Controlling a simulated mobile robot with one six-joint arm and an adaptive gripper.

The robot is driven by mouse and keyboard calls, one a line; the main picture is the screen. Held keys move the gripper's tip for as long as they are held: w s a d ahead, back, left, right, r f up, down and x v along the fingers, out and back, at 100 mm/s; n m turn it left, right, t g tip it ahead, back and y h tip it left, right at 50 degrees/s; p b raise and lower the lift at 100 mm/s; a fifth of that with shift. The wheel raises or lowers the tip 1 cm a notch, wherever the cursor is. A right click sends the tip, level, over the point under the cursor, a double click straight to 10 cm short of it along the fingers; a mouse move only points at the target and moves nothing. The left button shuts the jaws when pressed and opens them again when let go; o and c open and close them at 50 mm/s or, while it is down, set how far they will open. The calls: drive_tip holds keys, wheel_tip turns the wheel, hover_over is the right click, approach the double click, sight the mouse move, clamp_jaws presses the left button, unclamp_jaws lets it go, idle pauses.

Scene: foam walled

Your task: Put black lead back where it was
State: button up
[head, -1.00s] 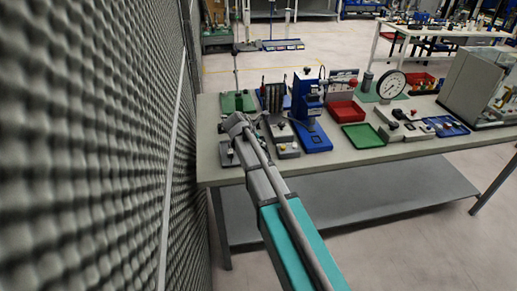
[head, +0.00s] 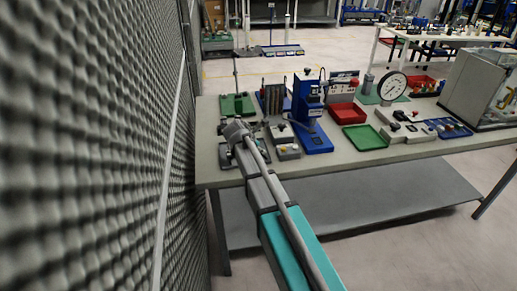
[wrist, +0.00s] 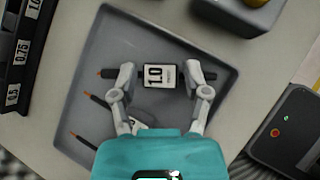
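In the wrist view a thin black lead with an orange tip (wrist: 108,73) lies across a grey tray (wrist: 84,55). It carries a white tag (wrist: 160,76) reading 1.0. My gripper (wrist: 159,74) is open above the tray. Its fingertips stand on either side of the tag, with gaps visible, and cover parts of the lead. Two more orange-tipped dark leads (wrist: 92,98) (wrist: 80,138) lie in the tray, partly hidden by my gripper. In the head view my gripper (head: 236,133) is low over the left end of the bench; the lead cannot be made out there.
A black rack (wrist: 22,50) with number labels stands left of the tray. A dark box with red and green buttons (wrist: 290,135) is at right, another box (wrist: 237,12) above. In the head view a blue press (head: 309,110) stands close right; a foam wall (head: 90,150) is left.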

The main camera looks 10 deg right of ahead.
drive_tip(key=shift+o, duration=0.7)
drive_tip(key=shift+r, duration=0.1)
drive_tip(key=shift+r, duration=0.15)
drive_tip(key=p+v, duration=0.9)
drive_tip(key=v, duration=0.2)
drive_tip(key=shift+s+a+r, duration=0.25)
drive_tip(key=shift+s, duration=0.05)
idle(0.3)
drive_tip(key=s+d+f+m+g+y, duration=0.2)
drive_tip(key=s+d+m+y, duration=0.1)
drive_tip(key=s+m, duration=0.8)
drive_tip(key=s+d+f+m+g+y, duration=0.2)
drive_tip(key=s+d+m+g+y, duration=0.1)
drive_tip(key=s+m, duration=0.9)
drive_tip(key=shift+s+f, duration=0.2)
drive_tip(key=shift+s, duration=0.15)
